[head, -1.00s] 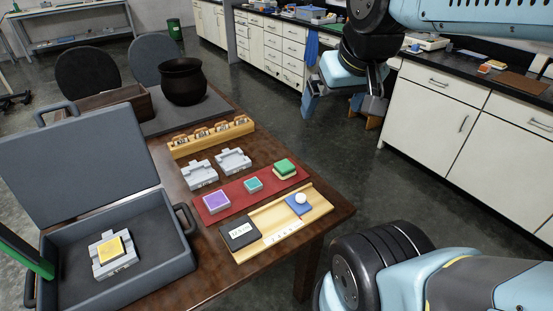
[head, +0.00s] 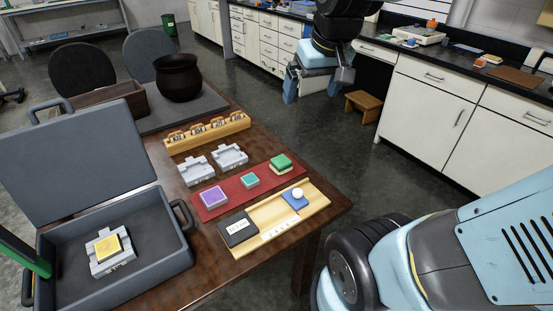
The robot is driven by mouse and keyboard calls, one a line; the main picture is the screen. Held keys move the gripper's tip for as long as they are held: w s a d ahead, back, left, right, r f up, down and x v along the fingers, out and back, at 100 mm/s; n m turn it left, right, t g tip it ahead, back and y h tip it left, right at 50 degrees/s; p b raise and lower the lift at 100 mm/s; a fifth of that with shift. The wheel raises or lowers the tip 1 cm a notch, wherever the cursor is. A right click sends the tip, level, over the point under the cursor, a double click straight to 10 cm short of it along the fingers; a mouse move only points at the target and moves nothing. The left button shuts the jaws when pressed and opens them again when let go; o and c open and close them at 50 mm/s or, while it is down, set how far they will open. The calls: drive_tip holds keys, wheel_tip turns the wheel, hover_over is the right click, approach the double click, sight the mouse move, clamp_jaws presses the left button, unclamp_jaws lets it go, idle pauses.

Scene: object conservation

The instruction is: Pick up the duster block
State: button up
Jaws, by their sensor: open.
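A wooden tray (head: 318,207) lies near the right front corner of the brown table. On it sit a dark block with a pale label (head: 237,229) and a blue block with a white round knob (head: 291,201). The lettering is too small to read, so I cannot tell for sure which one is the duster block. My gripper (head: 317,90) is open and empty, its fingers pointing down. It appears in the upper middle, above and to the right of the tray in the picture, well apart from the table objects.
A red mat (head: 228,193) behind the tray bears purple, teal and green blocks. Behind it are grey holders (head: 196,171) and a wooden rack (head: 207,135). An open grey case (head: 175,258) stands at left, a dark pot (head: 180,82) at the back.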

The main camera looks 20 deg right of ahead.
drive_tip(key=w+f+n+g, duration=0.1)
drive_tip(key=w+f+g, duration=0.1)
drive_tip(key=w+f, duration=0.9)
drive_tip(key=n+g, duration=0.2)
hover_over(280, 159)
wheel_tip(280, 159, down, 13)
drive_tip(key=f, duration=0.8)
drive_tip(key=shift+w+d+f, duration=0.1)
drive_tip(key=shift+w, duration=0.2)
drive_tip(key=shift+s+f, duration=0.15)
drive_tip(key=shift+f, duration=2.4)
drive_tip(key=c, duration=1.2)
drive_tip(key=shift+r, duration=0.1)
